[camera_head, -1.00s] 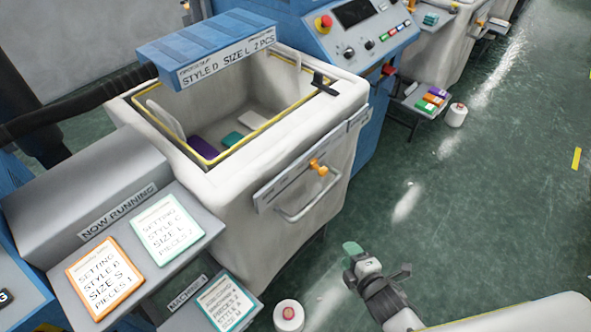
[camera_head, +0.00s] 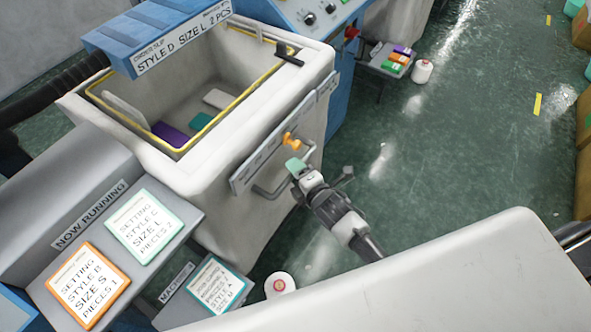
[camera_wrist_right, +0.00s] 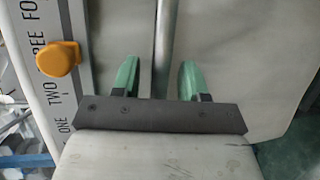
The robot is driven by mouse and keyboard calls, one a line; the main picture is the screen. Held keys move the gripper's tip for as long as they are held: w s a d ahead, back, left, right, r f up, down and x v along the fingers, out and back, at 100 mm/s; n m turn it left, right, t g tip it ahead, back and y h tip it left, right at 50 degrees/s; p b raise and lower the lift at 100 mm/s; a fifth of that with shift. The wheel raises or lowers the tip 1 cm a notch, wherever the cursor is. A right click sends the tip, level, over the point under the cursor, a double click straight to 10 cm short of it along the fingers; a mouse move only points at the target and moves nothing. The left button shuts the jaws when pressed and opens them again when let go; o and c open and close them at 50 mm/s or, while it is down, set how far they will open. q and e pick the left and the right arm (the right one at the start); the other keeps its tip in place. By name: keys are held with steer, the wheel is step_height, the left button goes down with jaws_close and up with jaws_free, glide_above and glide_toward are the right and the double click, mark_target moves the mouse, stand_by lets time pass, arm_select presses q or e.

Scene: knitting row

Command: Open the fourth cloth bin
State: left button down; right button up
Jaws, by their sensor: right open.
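A pale cloth bin (camera_head: 225,190) stands open-topped in the head view, with purple, teal and white pieces inside. Its front has a metal bar handle (camera_head: 268,192) and a strip (camera_head: 255,165) with an orange slider (camera_head: 291,141). My right gripper (camera_head: 297,166) is open at the handle's right part. In the right wrist view the handle bar (camera_wrist_right: 165,45) runs between the green fingertips (camera_wrist_right: 159,78), with gaps on both sides. My left gripper is not in view.
A blue machine with a control panel (camera_head: 315,12) stands behind the bin. A grey sloped desk with cards (camera_head: 145,226) is at left. A white cone (camera_head: 279,284) stands on the floor near the bin. Green floor (camera_head: 420,150) is open at right; boxes (camera_head: 584,140) line the right edge.

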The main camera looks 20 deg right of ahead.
steer(key=shift+w+a, duration=0.1)
steer(key=shift+w, duration=0.1)
steer(key=shift+c, duration=0.2)
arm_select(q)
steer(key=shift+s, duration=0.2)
arm_select(e)
jaws_close()
steer(key=shift+s, duration=0.1)
